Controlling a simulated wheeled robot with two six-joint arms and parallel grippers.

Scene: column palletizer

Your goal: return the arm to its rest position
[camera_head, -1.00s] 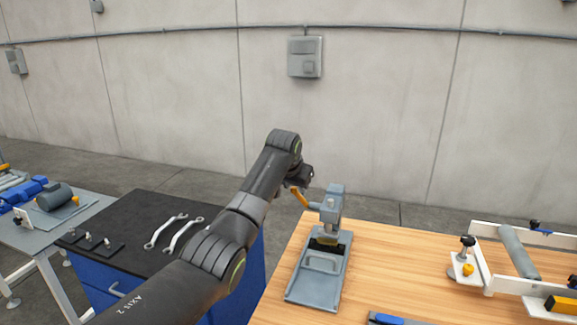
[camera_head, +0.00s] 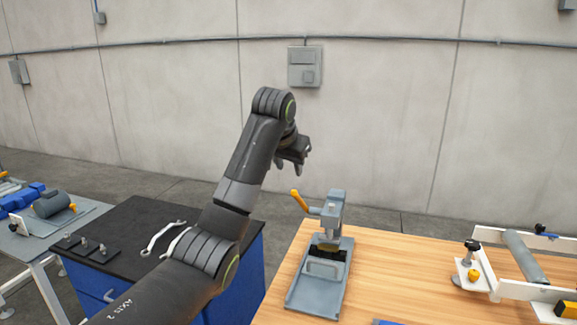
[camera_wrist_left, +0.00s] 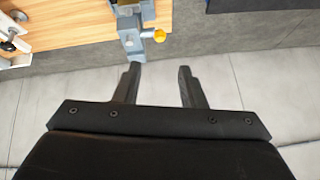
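My left arm comes in from the lower left in the head view, with its elbow raised against the wall. Its left gripper (camera_head: 288,166) hangs in the air, above and behind the grey press (camera_head: 331,215) with the orange lever (camera_head: 299,200). In the left wrist view the two fingers (camera_wrist_left: 157,88) are spread apart with nothing between them. The press (camera_wrist_left: 132,38) and the orange lever knob (camera_wrist_left: 160,36) lie beyond the fingertips, apart from them. My right gripper is in neither view.
A wooden table (camera_head: 400,276) carries the press and a white roller frame (camera_head: 527,290). A blue cabinet with a black top (camera_head: 135,215) holds wrenches (camera_head: 160,237) and small studs. A grey table (camera_head: 60,232) stands at far left. A concrete wall (camera_head: 380,120) is behind.

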